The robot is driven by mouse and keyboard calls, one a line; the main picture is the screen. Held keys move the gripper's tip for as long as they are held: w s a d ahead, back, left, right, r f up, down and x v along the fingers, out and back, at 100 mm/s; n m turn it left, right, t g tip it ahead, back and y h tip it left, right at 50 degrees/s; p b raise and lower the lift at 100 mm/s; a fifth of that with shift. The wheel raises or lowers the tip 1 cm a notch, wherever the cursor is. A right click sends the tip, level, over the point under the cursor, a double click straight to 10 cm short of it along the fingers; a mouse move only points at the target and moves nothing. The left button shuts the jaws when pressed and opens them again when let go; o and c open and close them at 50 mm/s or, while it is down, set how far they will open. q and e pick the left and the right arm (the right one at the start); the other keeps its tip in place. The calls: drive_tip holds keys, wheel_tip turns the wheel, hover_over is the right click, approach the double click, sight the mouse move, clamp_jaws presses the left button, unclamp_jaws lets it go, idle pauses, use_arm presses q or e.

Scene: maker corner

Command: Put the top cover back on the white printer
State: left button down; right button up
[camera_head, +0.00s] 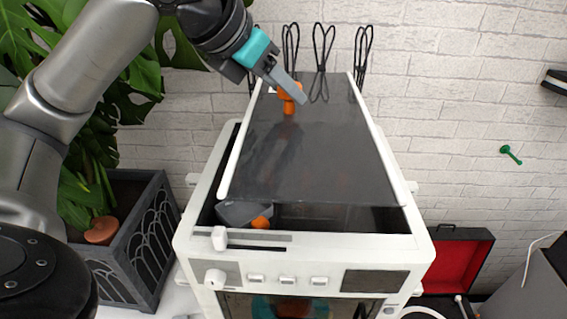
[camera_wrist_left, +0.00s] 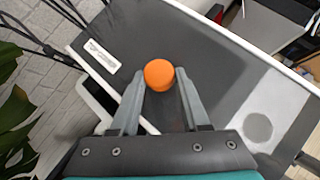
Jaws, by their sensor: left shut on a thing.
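The white printer (camera_head: 300,246) stands in the middle of the head view. Its top cover (camera_head: 325,150) is a dark grey panel with white side edges, over the printer's rear part. The front of the printer's opening shows uncovered, with a grey and orange part (camera_head: 245,213) inside. My left gripper (camera_head: 293,98) is shut on the orange knob (camera_head: 289,108) near the cover's back left. In the left wrist view the knob (camera_wrist_left: 160,75) sits between the two fingertips. I cannot tell whether the cover touches the printer's rim. My right gripper is not in view.
A dark planter (camera_head: 127,235) with large leaves stands close on the left. Black wire loops (camera_head: 322,60) stand behind the cover, against the white brick wall. An open red-lined case (camera_head: 455,270) lies at the right. A green item (camera_head: 511,154) shows against the wall.

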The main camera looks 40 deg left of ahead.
sight(241, 135)
use_arm(q)
wheel_tip(241, 135, down, 13)
drive_tip(key=b, duration=0.5)
idle(0.3)
drive_tip(key=shift+f+b, duration=0.55)
drive_tip(key=shift+b, duration=0.1)
drive_tip(key=shift+c, duration=1.9)
unclamp_jaws()
drive_tip(key=v, duration=0.8)
drive_tip(key=b+v, duration=0.1)
drive_tip(key=v, duration=0.4)
drive_tip(key=shift+w+r, duration=0.25)
drive_tip(key=shift+w, duration=0.1)
